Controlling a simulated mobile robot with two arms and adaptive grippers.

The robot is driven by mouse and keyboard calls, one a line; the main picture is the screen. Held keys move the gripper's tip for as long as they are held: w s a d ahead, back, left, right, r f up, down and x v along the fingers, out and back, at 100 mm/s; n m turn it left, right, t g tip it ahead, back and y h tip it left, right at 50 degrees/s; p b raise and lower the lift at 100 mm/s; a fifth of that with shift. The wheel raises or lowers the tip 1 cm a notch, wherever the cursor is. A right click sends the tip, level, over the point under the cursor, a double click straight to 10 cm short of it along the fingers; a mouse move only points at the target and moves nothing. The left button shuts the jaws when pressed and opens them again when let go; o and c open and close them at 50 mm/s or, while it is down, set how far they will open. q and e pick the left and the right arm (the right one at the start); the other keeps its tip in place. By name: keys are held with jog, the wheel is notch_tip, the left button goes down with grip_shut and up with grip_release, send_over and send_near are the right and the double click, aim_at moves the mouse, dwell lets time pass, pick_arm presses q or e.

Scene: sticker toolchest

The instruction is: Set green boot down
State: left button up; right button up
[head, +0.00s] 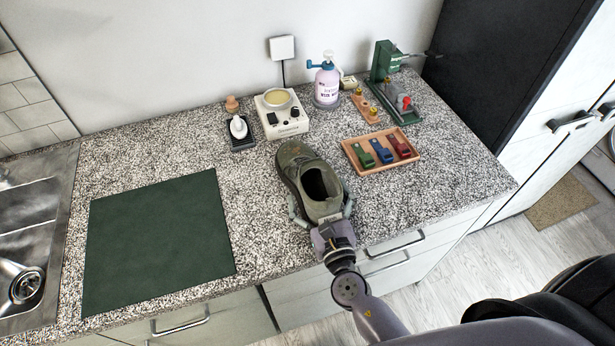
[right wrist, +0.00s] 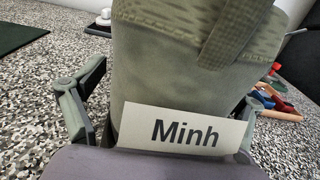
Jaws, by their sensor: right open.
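The green boot (head: 296,162) is a low grey-green shoe with a dark opening. It appears to rest upright on the speckled counter, toe toward the wall and heel toward me. My right gripper (head: 323,213) is at its heel, fingers spread on either side. In the right wrist view the boot's heel (right wrist: 175,75) stands between the fingers, with a gap visible at the left finger. A white label reading "Minh" (right wrist: 184,130) shows low at the heel, close to the palm. My left gripper is not in view.
A dark green mat (head: 158,240) lies bare at left, beside the sink (head: 30,230). A wooden tray (head: 352,157) of coloured clips is right of the boot.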

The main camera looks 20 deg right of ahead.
jog(key=shift+c, duration=0.5)
jog(key=c, duration=1.6)
jog(key=shift+r, duration=0.1)
jog(key=shift+c, duration=0.3)
jog(key=shift+r, duration=0.1)
